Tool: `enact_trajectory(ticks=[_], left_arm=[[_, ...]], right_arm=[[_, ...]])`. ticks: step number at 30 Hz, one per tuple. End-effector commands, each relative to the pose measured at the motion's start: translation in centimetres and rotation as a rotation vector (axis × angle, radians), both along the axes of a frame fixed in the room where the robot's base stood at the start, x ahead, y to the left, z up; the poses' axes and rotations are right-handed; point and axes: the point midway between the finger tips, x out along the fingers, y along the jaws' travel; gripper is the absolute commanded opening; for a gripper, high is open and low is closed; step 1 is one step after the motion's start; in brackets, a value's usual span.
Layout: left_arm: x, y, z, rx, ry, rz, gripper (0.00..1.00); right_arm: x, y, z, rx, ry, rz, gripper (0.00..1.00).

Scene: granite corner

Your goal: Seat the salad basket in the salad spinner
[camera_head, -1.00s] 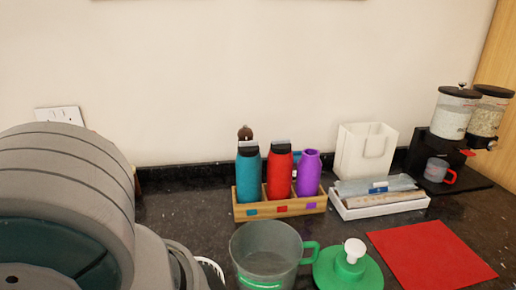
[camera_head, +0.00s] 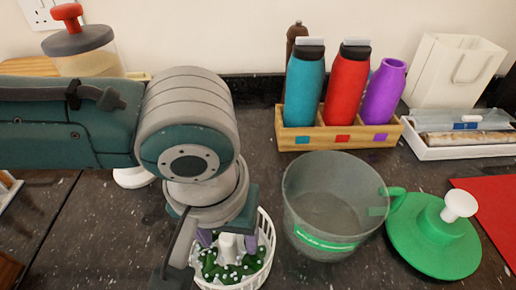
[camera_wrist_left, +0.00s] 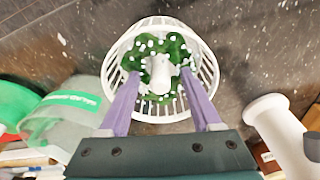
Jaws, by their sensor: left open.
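The salad basket (camera_head: 268,245) is a white slatted basket on the counter, holding green leaves with white bits and a white central post (camera_wrist_left: 160,76). It also shows in the left wrist view (camera_wrist_left: 208,67). My left gripper (camera_head: 217,240) is above the basket. In the wrist view its two purple fingers are apart on either side of the post, with gaps visible. The salad spinner bowl (camera_head: 325,200), clear with a green band and handle, stands right of the basket, apart from it. Its inside looks empty. My right gripper is out of view.
A green lid (camera_head: 430,242) with a white knob lies right of the bowl. Behind are a wooden caddy (camera_head: 300,140) with several bottles, a white tray (camera_head: 460,150) and a white bag (camera_head: 450,75). A red mat (camera_head: 492,212) is at right. A red-topped jar (camera_head: 85,50) stands at left.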

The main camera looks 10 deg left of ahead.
Motion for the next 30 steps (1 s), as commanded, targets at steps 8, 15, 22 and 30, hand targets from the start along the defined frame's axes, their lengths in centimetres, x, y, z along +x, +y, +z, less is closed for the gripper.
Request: enact_trajectory(ticks=[8,15,22,30], left_arm=[[0.4,0.0,-2.9,0.001,-0.001,0.000,0.65],[0.4,0.0,-2.8,0.000,-0.001,-0.001,0.58],[0.4,0.0,-2.8,0.000,-0.001,-0.001,0.32],[0.4,0.0,-2.8,0.000,-0.001,0.000,0.02]], right_arm=[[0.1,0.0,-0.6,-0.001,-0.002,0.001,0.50],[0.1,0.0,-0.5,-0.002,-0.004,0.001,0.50],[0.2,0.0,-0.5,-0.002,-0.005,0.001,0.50],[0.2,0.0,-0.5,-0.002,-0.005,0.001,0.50]])
